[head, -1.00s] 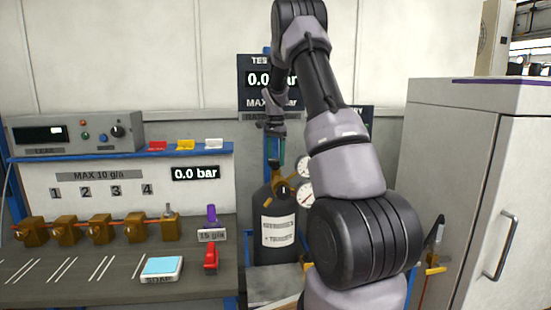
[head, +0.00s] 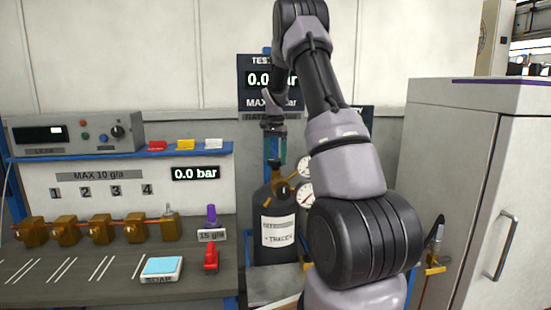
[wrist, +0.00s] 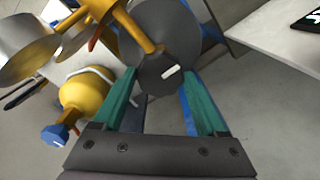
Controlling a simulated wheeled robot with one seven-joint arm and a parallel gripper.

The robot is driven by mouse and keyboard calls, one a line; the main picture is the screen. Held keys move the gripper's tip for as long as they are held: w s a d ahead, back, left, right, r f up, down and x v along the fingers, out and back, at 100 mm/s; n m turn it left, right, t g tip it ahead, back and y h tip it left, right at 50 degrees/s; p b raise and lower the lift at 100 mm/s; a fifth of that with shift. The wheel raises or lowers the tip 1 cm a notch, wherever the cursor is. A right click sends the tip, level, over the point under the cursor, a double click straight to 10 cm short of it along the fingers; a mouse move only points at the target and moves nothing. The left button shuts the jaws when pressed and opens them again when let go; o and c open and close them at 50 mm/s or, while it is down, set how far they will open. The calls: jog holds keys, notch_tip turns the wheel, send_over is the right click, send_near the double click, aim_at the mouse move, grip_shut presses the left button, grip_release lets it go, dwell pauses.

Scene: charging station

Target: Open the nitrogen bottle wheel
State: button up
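The nitrogen bottle (head: 266,250) is a dark cylinder with a white label, upright in the middle of the head view. A dark round disc with a white mark (wrist: 172,90) shows between and beyond my fingers in the wrist view. I cannot tell for sure whether it is the wheel or the bottle's top. A brass stem (wrist: 142,30) crosses it. My gripper (wrist: 155,78) has two teal fingers set wide apart, with nothing held between them. In the head view my gripper (head: 275,155) points down just above the bottle's brass valve (head: 281,176).
Two round gauges (head: 305,195) stand right of the valve, partly hidden by my arm. In the wrist view a yellow rounded body with a blue knob (wrist: 54,134) is close to the left finger. A workbench (head: 100,270) lies left; a grey cabinet (head: 455,170) stands right.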

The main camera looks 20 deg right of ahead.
aim_at(275, 160)
jog(key=shift+o, duration=1.3)
jog(key=shift+r, duration=0.15)
notch_tip(275, 160, up, 11)
jog(key=shift+f, duration=0.2)
